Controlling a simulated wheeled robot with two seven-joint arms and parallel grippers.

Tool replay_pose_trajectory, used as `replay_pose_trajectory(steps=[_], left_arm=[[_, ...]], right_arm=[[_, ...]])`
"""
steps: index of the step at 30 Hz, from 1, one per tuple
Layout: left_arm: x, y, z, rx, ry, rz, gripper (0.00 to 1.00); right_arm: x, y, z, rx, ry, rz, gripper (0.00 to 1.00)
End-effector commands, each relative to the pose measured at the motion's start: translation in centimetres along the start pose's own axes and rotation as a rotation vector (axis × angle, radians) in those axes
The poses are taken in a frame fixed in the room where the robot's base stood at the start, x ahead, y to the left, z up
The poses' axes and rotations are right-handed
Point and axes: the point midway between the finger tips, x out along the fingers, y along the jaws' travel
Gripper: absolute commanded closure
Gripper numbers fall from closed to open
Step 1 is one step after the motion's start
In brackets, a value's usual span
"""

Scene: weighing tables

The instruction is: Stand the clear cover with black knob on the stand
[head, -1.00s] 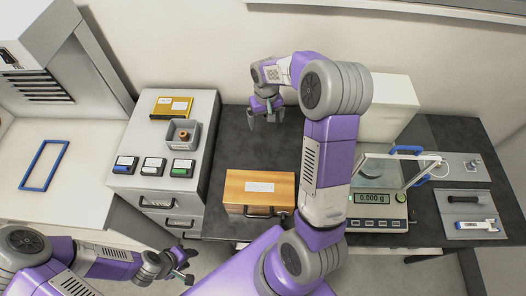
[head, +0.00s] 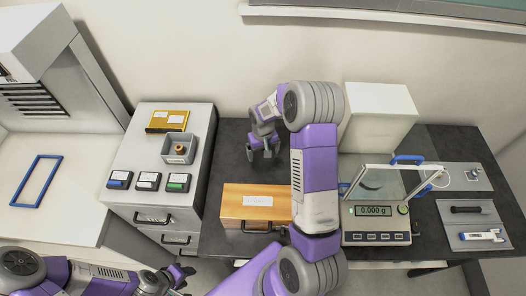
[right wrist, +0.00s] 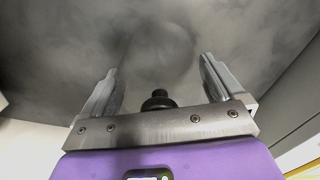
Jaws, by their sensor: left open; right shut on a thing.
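My right gripper (head: 264,157) is low over the dark table, behind the wooden box. In the right wrist view its fingers (right wrist: 160,88) are wide apart, with a black knob (right wrist: 158,100) between them near the palm. The knob belongs to the clear cover, whose see-through body is gripped between the fingers; its outline hardly shows. The cover cannot be made out in the head view. I cannot pick out the stand with certainty; a grey plate (head: 445,178) with a small metal piece (head: 474,175) lies at the right. My left gripper (head: 186,277) is open and empty at the lower left.
A wooden box (head: 238,204) stands in front of the right gripper. A balance (head: 376,238) reading 0.000 g and a white block (head: 380,118) are to the right. A drawer cabinet (head: 125,206) with small boxes is to the left. A tray (head: 449,238) holds tools.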

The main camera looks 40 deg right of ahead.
Motion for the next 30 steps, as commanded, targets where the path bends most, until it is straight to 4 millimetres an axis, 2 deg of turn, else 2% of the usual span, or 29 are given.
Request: replay_pose_trajectory(steps=[8, 9, 10, 20, 23, 30], left_arm=[[0.3, -0.1, 0.0, 0.0, 0.0, 0.0, 0.57], [0.3, -0.1, 0.0, 0.0, 0.0, 0.0, 0.57], [0.3, -0.1, 0.0, 0.0, 0.0, 0.0, 0.57], [-0.1, 0.1, 0.0, 0.0, 0.0, 0.0, 0.57], [-0.2, 0.1, 0.0, 0.0, 0.0, 0.0, 0.57], [-0.6, 0.2, 0.0, 0.0, 0.0, 0.0, 0.57]], right_arm=[[0.3, 0.0, -0.1, 0.0, 0.002, 0.0, 0.42], [0.3, 0.0, 0.0, 0.001, 0.001, 0.0, 0.04], [0.2, 0.0, 0.0, 0.001, 0.002, 0.0, 0.0], [-0.3, 0.0, 0.0, 0.001, 0.002, 0.0, 0.0], [-1.7, 0.0, -0.2, 0.001, 0.007, 0.0, 0.0], [-7.0, 0.0, -0.1, 0.001, 0.008, -0.001, 0.0]])
